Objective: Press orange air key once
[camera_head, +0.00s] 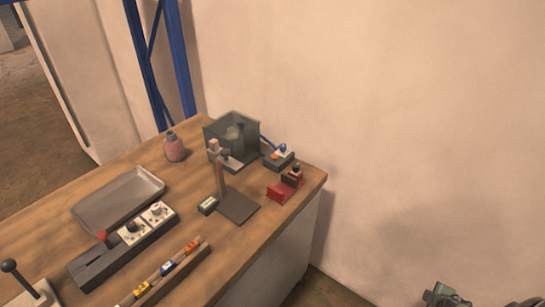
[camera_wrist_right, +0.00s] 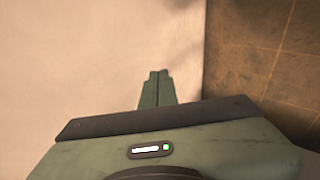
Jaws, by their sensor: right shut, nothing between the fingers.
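A wooden strip (camera_head: 154,281) near the front edge of the table carries small coloured keys in a row. My right gripper (camera_wrist_right: 158,74) is shut and empty in the right wrist view, in front of a pale wall. Part of my right arm (camera_head: 440,294) shows at the bottom right of the head view, off the table and far from the keys. My left gripper is not in view.
The wooden table (camera_head: 98,173) holds a grey tray (camera_head: 118,198), a power strip (camera_head: 95,268), a stand (camera_head: 238,207), a dark open box (camera_head: 222,132), a pink bottle (camera_head: 174,148) and a red clamp-like item (camera_head: 280,192). Free room lies right of the table.

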